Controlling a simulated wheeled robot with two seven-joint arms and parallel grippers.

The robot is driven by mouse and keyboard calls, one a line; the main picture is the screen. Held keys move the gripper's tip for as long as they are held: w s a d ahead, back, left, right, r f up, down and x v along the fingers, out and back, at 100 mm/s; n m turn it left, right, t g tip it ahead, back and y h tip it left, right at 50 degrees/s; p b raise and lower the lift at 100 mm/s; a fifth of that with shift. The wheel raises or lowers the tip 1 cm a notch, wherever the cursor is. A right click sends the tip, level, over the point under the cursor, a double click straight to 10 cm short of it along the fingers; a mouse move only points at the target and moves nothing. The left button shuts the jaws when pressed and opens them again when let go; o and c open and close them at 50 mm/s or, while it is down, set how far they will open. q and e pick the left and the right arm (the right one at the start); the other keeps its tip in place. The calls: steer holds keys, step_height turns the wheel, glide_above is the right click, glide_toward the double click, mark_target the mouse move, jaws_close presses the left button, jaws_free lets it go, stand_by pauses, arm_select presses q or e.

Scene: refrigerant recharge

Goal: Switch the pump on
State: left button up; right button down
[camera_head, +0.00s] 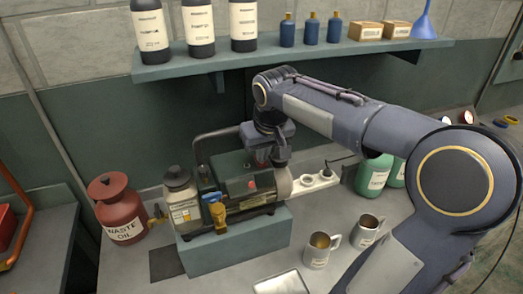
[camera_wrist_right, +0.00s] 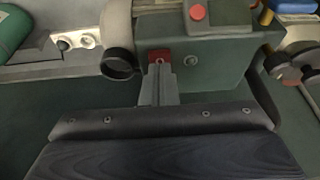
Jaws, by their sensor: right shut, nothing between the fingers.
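The pump (camera_head: 232,178) is a dark green machine with a carry handle, standing on a grey-green block. It also shows in the wrist view (camera_wrist_right: 225,70). A small red switch (camera_wrist_right: 160,55) is on its face, and a round red button (camera_wrist_right: 197,12) is higher up; the button also shows in the head view (camera_head: 252,184). My right gripper (camera_head: 281,162) is at the pump's right end, pointing down. In the wrist view its shut, empty fingers (camera_wrist_right: 160,72) end right at the red switch; I cannot tell whether they touch it. My left gripper is out of view.
A red waste oil can (camera_head: 119,208) stands left of the pump. Two metal mugs (camera_head: 318,250) and a metal tray (camera_head: 282,283) are in front. A power strip (camera_head: 316,183) and green bottles (camera_head: 374,173) are at right. A shelf (camera_head: 290,55) with bottles runs above.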

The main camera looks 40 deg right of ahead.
step_height(320, 180, up, 5)
steer(key=p, duration=0.3)
steer(key=shift+s+f, duration=0.15)
steer(key=shift+f, duration=0.05)
steer(key=shift+s+a+r+b, duration=0.3)
steer(key=shift+s+r+b, duration=0.1)
steer(key=shift+r+b, duration=0.25)
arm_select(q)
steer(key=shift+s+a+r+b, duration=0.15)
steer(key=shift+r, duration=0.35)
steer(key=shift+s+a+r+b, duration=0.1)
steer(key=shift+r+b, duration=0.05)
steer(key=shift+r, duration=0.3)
arm_select(e)
step_height(320, 180, up, 7)
glide_above(263, 164)
steer(key=s+a, duration=0.1)
steer(key=s, duration=0.2)
steer(key=shift+s+r, duration=0.15)
steer(key=shift+r, duration=0.05)
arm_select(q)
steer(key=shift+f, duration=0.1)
arm_select(e)
steer(key=shift+a, duration=0.1)
